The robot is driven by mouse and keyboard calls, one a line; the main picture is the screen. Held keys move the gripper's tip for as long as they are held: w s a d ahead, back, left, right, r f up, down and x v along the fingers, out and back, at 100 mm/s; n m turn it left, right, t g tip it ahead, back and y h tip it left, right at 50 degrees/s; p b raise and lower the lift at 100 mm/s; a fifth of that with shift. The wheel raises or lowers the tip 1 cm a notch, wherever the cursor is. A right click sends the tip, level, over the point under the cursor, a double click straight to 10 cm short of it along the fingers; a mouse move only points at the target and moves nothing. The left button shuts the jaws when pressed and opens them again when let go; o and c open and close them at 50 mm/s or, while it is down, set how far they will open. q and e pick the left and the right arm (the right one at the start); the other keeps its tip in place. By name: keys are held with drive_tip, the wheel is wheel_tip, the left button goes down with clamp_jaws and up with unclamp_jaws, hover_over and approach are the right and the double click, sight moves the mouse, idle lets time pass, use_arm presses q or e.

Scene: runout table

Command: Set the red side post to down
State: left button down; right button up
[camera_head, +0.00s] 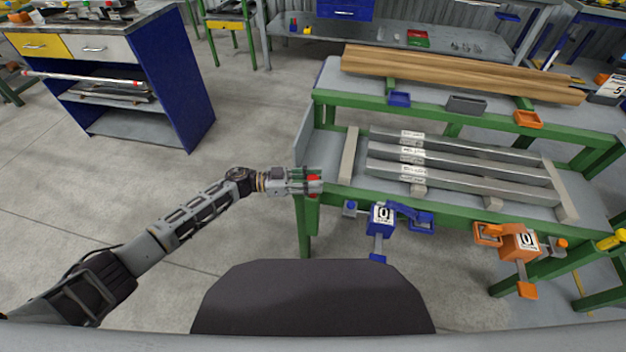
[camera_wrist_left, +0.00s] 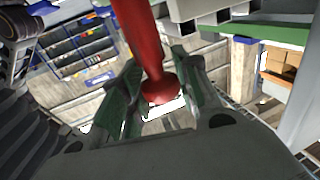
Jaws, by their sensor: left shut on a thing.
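The red side post (camera_head: 313,184) is at the left end of the green runout table, near its front left corner. Only a small red part shows in the head view, between my gripper's fingers. In the left wrist view the red post (camera_wrist_left: 146,50) runs from the top edge to a rounded red end between the fingers. My left gripper (camera_head: 314,182) reaches in from the left and is shut on the post; its green-padded fingers (camera_wrist_left: 160,100) lie on either side of it. I cannot tell the post's exact position setting. My right gripper is not in view.
The green table carries several grey metal bars (camera_head: 460,175) and wooden planks (camera_head: 450,75) behind. A blue clamp unit (camera_head: 382,218) and an orange one (camera_head: 520,243) hang on its front edge. A blue cabinet (camera_head: 180,80) stands back left. The floor between is clear.

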use_arm(q)
drive_tip(key=c, duration=1.1)
unclamp_jaws()
drive_tip(key=shift+f, duration=0.3)
drive_tip(key=shift+c, duration=0.2)
drive_tip(key=shift+o, duration=0.5)
drive_tip(key=shift+r, duration=0.1)
drive_tip(key=shift+a, duration=0.2)
drive_tip(key=a, duration=1.1)
drive_tip(key=shift+s+a, duration=0.25)
drive_tip(key=shift+a, duration=0.1)
